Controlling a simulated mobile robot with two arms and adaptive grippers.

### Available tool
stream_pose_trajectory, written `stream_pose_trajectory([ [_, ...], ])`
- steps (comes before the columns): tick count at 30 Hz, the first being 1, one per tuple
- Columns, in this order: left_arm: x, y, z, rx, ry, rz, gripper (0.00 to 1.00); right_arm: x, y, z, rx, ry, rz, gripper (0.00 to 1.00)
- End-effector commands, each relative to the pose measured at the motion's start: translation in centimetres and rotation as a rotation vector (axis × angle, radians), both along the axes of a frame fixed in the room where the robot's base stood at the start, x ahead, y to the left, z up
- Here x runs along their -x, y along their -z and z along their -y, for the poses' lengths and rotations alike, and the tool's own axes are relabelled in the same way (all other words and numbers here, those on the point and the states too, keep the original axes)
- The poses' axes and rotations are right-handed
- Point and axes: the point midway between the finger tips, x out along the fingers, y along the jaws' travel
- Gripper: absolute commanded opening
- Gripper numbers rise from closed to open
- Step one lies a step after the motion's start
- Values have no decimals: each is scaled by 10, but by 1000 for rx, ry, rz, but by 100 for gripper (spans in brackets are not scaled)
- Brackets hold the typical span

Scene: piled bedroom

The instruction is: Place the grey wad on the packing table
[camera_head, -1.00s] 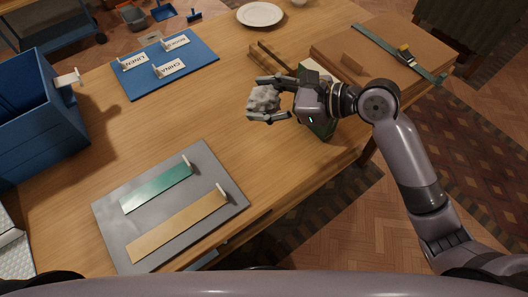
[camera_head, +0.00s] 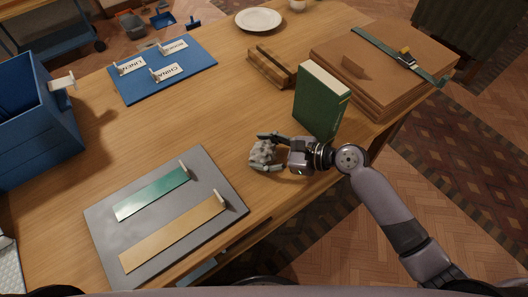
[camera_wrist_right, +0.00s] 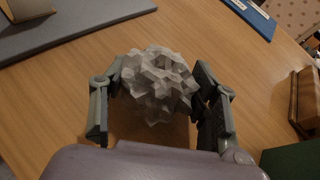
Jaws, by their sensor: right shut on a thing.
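The grey wad (camera_head: 262,152) is a crumpled, faceted ball. My right gripper (camera_head: 266,154) is shut on it, one finger on each side, low over the wooden packing table (camera_head: 220,115). In the right wrist view the wad (camera_wrist_right: 158,82) sits between the two fingers of the gripper (camera_wrist_right: 160,90), with table wood behind it. I cannot tell whether the wad touches the table. My left gripper is not in view.
A green book (camera_head: 320,99) stands upright just behind my right gripper. A grey board (camera_head: 120,240) with green and tan strips lies front left. A blue mat (camera_head: 190,78) with labels, a plate (camera_head: 258,18), cardboard (camera_head: 375,60) and blue bin (camera_head: 40,125) surround clear table.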

Motion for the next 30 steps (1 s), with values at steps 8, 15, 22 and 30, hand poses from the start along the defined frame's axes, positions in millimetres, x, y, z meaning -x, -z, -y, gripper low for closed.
stream_pose_trajectory([
  [8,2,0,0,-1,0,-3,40,0,2,0,-1,0,2,41],
  [15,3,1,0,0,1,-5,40,0,4,0,0,1,1,64],
  [22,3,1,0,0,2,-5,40,0,4,0,0,1,1,76],
  [30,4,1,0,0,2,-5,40,0,3,0,-1,0,2,76],
])
